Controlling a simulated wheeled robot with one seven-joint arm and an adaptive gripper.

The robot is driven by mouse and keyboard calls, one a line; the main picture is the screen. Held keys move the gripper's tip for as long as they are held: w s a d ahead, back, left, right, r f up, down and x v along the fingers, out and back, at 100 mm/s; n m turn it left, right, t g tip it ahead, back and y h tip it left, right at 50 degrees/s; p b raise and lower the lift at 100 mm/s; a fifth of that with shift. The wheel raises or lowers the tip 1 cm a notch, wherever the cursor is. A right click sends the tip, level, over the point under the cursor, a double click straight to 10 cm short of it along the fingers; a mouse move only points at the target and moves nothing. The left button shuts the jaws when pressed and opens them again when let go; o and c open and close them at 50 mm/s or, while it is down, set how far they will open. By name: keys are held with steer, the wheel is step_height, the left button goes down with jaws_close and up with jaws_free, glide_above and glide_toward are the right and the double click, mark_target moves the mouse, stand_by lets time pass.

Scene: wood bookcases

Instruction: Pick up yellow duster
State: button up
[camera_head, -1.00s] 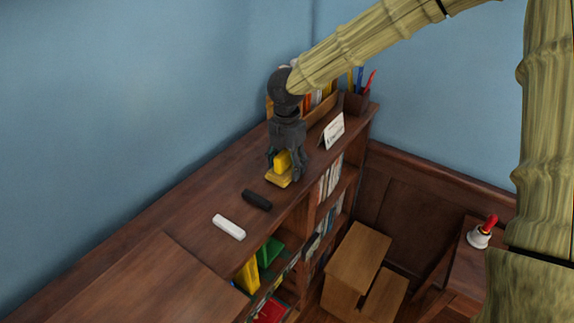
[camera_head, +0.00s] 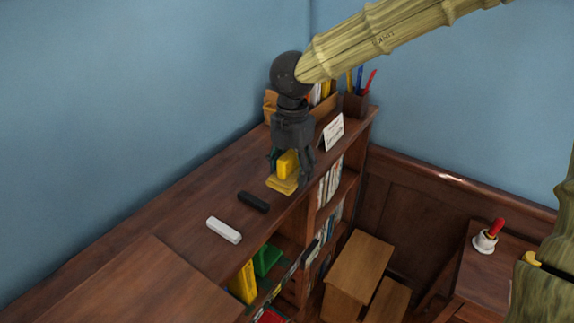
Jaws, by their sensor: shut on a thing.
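The yellow duster (camera_head: 284,184) is on the dark wood top of the bookcase, in the middle of the head view. It has a flat yellow base and a brighter yellow upper block. My gripper (camera_head: 290,172) points down over it, with its dark fingers on both sides of the upper block, shut on it. The fingers hide part of the block. I cannot tell whether the base touches the bookcase top or is slightly above it.
A black bar (camera_head: 253,202) and a white bar (camera_head: 224,230) lie on the bookcase top (camera_head: 180,220), nearer to me. A white card (camera_head: 333,132) and a pen holder (camera_head: 356,104) stand behind on the right. A bell (camera_head: 487,237) with a red handle stands on a side table.

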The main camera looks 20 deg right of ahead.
steer(key=s+b, duration=0.2)
steer(key=s, duration=0.7)
steer(key=shift+s+a+r+b, duration=0.25)
steer(key=shift+r+b, duration=0.1)
steer(key=shift+r, duration=0.1)
